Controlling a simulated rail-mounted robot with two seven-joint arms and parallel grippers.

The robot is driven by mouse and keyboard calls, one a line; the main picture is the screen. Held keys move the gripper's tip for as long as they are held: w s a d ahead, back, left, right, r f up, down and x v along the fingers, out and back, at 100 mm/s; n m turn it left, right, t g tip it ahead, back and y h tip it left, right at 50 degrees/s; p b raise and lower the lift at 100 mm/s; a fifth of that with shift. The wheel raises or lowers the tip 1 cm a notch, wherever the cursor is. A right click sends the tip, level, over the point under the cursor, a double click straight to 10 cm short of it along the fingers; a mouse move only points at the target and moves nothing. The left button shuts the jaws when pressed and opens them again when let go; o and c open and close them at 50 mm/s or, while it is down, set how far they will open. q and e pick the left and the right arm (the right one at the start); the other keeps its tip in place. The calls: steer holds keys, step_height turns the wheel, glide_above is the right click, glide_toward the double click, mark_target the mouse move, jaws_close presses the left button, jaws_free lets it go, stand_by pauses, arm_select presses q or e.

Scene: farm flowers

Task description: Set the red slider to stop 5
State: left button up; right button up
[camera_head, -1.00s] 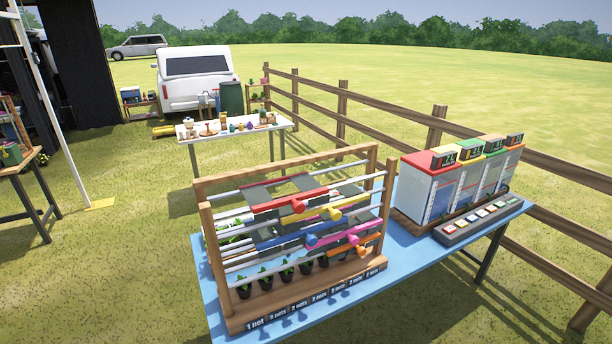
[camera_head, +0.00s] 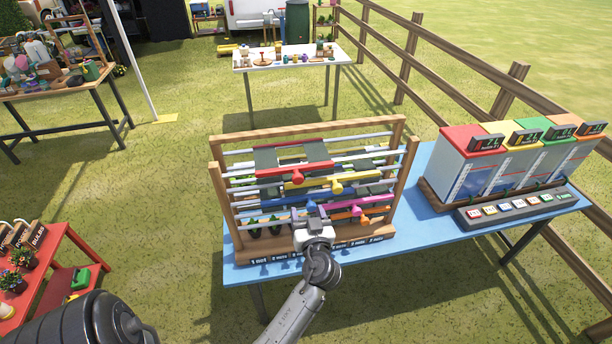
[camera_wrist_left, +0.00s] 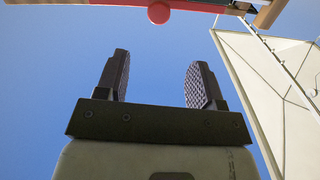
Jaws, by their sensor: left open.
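The red slider (camera_head: 293,169) is a red bar with a round knob on the upper rails of a wooden rack (camera_head: 216,200). It sits left of the middle. My left gripper (camera_head: 313,211) is in front of the rack, below the red knob and near the blue slider (camera_head: 288,207). In the left wrist view my left gripper (camera_wrist_left: 158,72) is open with nothing between its fingers, and the red knob (camera_wrist_left: 158,12) shows beyond and above the fingertips, apart from them. Labels run along the rack's base; my gripper and arm hide some. My right gripper is not in view.
Yellow (camera_head: 336,187), pink (camera_head: 352,210) and orange sliders sit on lower rails. The rack stands on a blue table (camera_head: 411,235). To its right are a box with coloured roofs (camera_head: 515,158) and a button panel (camera_head: 520,205). Space above the rack is clear.

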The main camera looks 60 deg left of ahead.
mark_target(299, 181)
arm_select(q)
steer(key=shift+n, duration=0.6)
steer(key=p+x, duration=0.4)
steer(key=x, duration=0.8)
steer(key=shift+w+a+r+p, duration=0.15)
steer(key=shift+w+a+p, duration=0.1)
steer(key=shift+p, duration=0.1)
steer(key=shift+w+a, duration=0.15)
steer(key=shift+a, duration=0.4)
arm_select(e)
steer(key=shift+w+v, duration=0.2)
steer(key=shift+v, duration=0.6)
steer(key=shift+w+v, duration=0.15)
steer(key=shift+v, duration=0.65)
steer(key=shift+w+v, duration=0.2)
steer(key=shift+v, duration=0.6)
arm_select(q)
steer(key=shift+c, duration=0.3)
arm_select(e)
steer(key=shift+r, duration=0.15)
arm_select(q)
jaws_close()
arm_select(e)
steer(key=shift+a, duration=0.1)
